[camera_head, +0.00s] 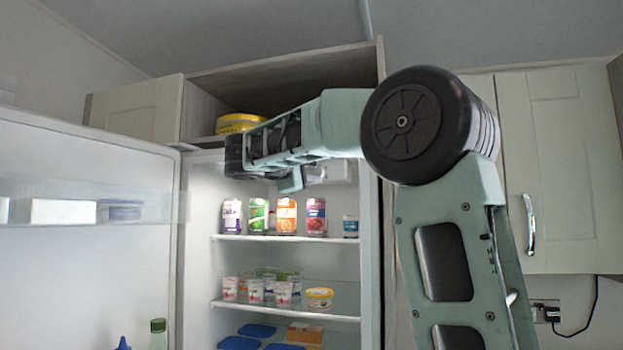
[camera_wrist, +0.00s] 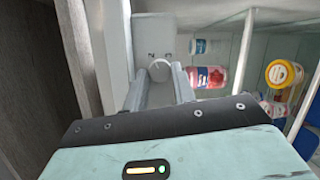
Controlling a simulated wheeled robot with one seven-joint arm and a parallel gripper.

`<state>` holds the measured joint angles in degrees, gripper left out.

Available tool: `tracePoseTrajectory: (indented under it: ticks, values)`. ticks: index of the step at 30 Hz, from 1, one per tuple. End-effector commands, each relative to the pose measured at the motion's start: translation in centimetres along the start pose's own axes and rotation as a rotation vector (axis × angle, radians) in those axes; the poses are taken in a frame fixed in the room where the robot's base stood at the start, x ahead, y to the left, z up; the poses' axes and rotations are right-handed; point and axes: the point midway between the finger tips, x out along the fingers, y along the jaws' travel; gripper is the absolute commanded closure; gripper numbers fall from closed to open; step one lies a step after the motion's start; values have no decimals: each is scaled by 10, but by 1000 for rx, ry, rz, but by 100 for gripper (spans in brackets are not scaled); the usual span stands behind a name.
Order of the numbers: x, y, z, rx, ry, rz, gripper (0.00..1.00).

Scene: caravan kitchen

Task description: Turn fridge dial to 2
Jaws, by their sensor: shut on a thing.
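The fridge dial (camera_wrist: 160,71) is a small, pale round knob on a light grey housing (camera_wrist: 153,32) inside the fridge. Small dark marks show on the housing beside it, too small to read, so I cannot tell its setting. My gripper (camera_wrist: 160,76) is shut on the dial, with one finger on each side of it. In the head view my gripper (camera_head: 313,176) reaches into the top of the open fridge, by the housing (camera_head: 341,171). The dial itself cannot be made out there.
The fridge door (camera_head: 85,260) stands open at the left. Several cans, including an orange one (camera_head: 286,216), stand on the upper shelf (camera_head: 285,238) below my gripper. Tubs (camera_head: 320,298) stand lower. A yellow container (camera_head: 240,123) sits in the open cupboard above.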

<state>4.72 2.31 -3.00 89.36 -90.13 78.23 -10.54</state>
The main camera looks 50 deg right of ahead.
Motion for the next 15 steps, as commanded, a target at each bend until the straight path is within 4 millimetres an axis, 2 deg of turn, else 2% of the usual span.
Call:
tracePoseTrajectory:
  ticks: [6,15]
  values:
    - [-1,-3,-2,-84,-3,25,97]
    - [-1,-3,-2,-122,-5,36,97]
